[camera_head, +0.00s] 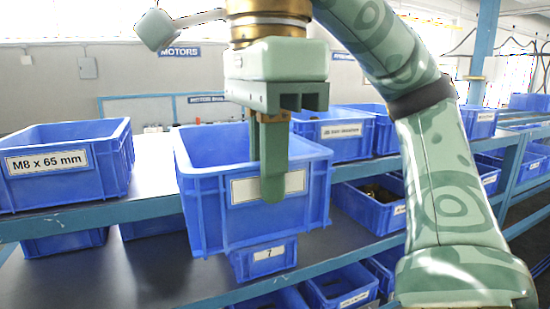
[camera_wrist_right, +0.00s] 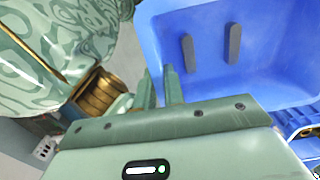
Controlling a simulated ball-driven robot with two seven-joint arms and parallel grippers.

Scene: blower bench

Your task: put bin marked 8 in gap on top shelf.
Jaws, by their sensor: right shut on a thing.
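My right gripper (camera_head: 275,178) is shut on the front wall of an open blue bin (camera_head: 208,208). One finger lies over the bin's pale front label (camera_head: 296,182), and I cannot read its marking. The bin hangs roughly upright in front of the top shelf's edge, its base lower than that edge. In the right wrist view the fingers (camera_wrist_right: 160,88) are at the wall of the blue bin (camera_wrist_right: 270,50), with two dark bars on its inside. The gap (camera_head: 152,160) on the top shelf (camera_head: 150,185) lies behind and left of the held bin. My left gripper is not in view.
A blue bin labelled M8 x 65 mm (camera_head: 60,190) stands left of the gap. Another labelled blue bin (camera_head: 345,148) stands on its right. A bin marked 7 (camera_head: 264,262) and several others are below, on the lower level. A blue post (camera_head: 484,50) rises at the back right.

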